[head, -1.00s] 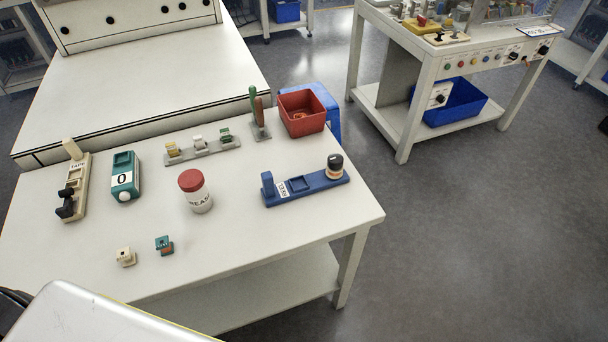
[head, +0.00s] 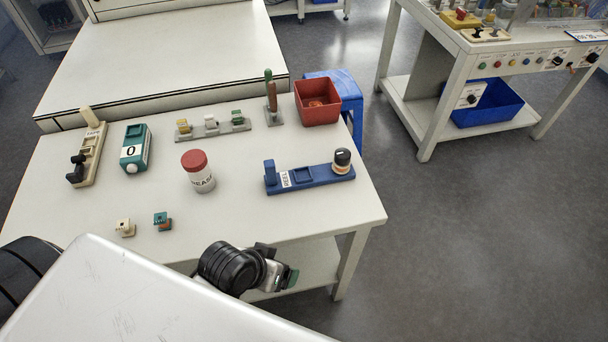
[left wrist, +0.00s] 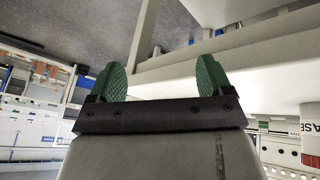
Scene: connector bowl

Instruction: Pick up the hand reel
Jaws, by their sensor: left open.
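The hand reel (head: 342,161), a small drum with a black top and a pale band, stands upright at the right end of a blue holder (head: 316,177) labelled REEL, on the right part of the white table. My left gripper (head: 290,278) is at the table's front edge, left of and nearer than the reel, well apart from it and partly hidden by its own wrist. In the left wrist view its two green finger pads (left wrist: 160,78) are wide apart with nothing between them. My right gripper is not in view.
On the table (head: 250,220) are a grease jar (head: 198,172), a red bin (head: 318,103), a teal block (head: 135,148), a tape holder (head: 88,155), a rack of connectors (head: 212,126) and two small connectors (head: 162,221) in front. The table around the blue holder's front is clear.

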